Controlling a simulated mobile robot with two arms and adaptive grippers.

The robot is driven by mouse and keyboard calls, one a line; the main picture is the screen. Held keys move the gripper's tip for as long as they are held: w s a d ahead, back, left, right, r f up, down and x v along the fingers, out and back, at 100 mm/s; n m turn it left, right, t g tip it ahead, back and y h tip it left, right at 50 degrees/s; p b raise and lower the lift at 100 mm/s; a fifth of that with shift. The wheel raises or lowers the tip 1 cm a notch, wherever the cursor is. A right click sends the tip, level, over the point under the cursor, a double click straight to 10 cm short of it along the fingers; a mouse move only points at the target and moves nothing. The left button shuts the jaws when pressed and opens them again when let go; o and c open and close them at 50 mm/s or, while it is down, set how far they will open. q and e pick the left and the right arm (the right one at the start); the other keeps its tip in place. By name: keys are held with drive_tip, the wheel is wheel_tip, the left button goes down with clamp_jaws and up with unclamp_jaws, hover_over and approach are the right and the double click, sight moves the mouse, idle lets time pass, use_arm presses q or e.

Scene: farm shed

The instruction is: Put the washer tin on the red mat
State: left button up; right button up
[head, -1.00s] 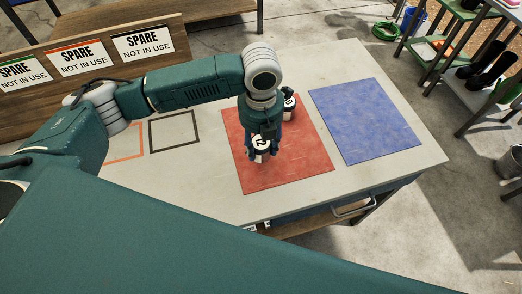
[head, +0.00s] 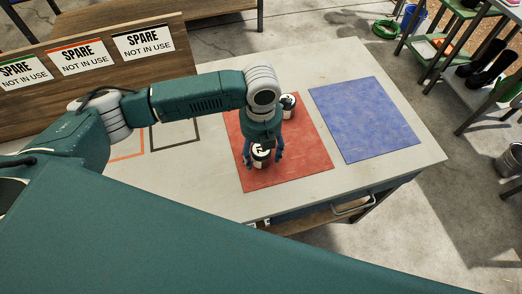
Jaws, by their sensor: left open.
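A small dark tin with a pale label (head: 261,162) is on the red mat (head: 306,158), near the mat's front left part. My left gripper (head: 263,157) is directly over it, with open fingers on either side of the tin. A second dark tin with a pale label (head: 288,103) stands at the back of the red mat, just right of my left wrist. The labels are too small to tell which one is the washer tin. My right gripper is not in view.
A blue mat (head: 364,119) lies empty to the right. Black (head: 174,149) and orange outlines are on the table at left, before a board with several SPARE signs (head: 142,41). The table's front edge has a drawer handle (head: 354,207).

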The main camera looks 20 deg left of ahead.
use_arm(q)
drive_tip(key=shift+r, duration=0.1)
wheel_tip(320, 180, up, 11)
drive_tip(key=shift+r+b, duration=0.1)
drive_tip(key=shift+b, duration=1.05)
drive_tip(key=shift+r, duration=0.45)
